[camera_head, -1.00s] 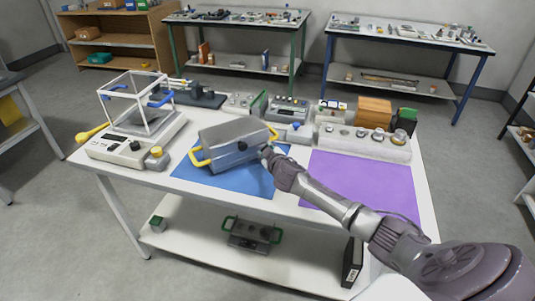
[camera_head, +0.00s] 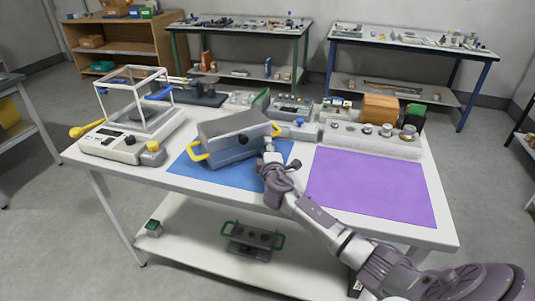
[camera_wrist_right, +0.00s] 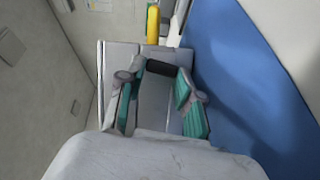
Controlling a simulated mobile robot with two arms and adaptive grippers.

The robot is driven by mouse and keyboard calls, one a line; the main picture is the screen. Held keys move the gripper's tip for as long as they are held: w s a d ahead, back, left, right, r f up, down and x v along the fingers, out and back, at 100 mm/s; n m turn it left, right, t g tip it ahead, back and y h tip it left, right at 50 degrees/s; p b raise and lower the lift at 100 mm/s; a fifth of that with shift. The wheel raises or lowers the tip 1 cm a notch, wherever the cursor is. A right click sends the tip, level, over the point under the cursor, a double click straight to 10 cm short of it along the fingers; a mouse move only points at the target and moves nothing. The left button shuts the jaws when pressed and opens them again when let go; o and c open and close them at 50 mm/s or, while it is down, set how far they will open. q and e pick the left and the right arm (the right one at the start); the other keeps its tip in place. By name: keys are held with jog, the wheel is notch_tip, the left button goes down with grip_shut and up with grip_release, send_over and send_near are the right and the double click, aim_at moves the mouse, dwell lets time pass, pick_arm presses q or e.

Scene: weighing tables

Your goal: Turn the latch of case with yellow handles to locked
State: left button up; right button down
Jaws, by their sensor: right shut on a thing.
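The grey case with yellow handles (camera_head: 228,128) stands on the blue mat (camera_head: 190,173), one handle at each end. A dark round part (camera_head: 243,139) shows on its front face. My right gripper (camera_head: 268,150) is at the right part of that face. In the right wrist view its green-padded fingers (camera_wrist_right: 158,88) are shut on a black bar-like piece (camera_wrist_right: 161,68), which looks like the latch. In the head view the gripper hides this piece, so I cannot tell its turn angle. A yellow handle (camera_wrist_right: 153,22) shows beyond it. My left gripper is not in view.
A scale with a clear-sided frame (camera_head: 120,144) stands left of the case. Instruments and a block with several weights (camera_head: 370,140) line the back and right. The purple mat (camera_head: 370,188) is bare. A case with green handles (camera_head: 251,240) is on the lower shelf.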

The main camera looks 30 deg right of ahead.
jog(key=shift+a+f+n+b, duration=0.1)
jog(key=shift+n+b, duration=0.2)
jog(key=shift+n, duration=0.1)
jog(key=c, duration=0.8)
grip_release()
jog(key=shift+o, duration=0.2)
jog(key=v, duration=1.2)
jog(key=shift+f, duration=0.15)
jog(key=shift+a+f, duration=0.1)
